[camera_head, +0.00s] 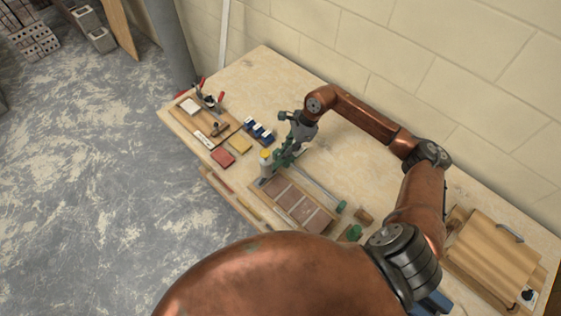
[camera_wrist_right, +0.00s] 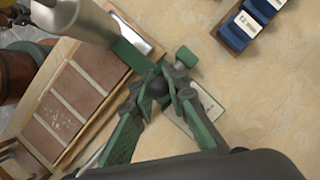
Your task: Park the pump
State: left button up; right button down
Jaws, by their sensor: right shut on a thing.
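In the right wrist view the pump (camera_wrist_right: 82,18) is a pale cylinder at the top left, cut off by the frame. I cannot tell whether the pump touches the table. My left gripper is not in view.
A wooden tray of brown tiles (camera_head: 271,187) lies beside the pump. A wooden box (camera_head: 487,253) stands right. The table's back left is clear.

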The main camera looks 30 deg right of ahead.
jog(key=shift+w+a+f, duration=0.1)
jog(key=shift+w+a, duration=0.05)
jog(key=shift+w, duration=0.25)
jog(key=c, duration=2.2)
grip_release()
jog(key=shift+w, duration=0.1)
jog(key=shift+c, duration=0.2)
jog(key=o, duration=0.4)
jog(key=shift+a, duration=0.1)
jog(key=shift+c, duration=0.2)
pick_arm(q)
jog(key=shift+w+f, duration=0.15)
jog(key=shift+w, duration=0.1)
pick_arm(e)
jog(key=v, duration=1.2)
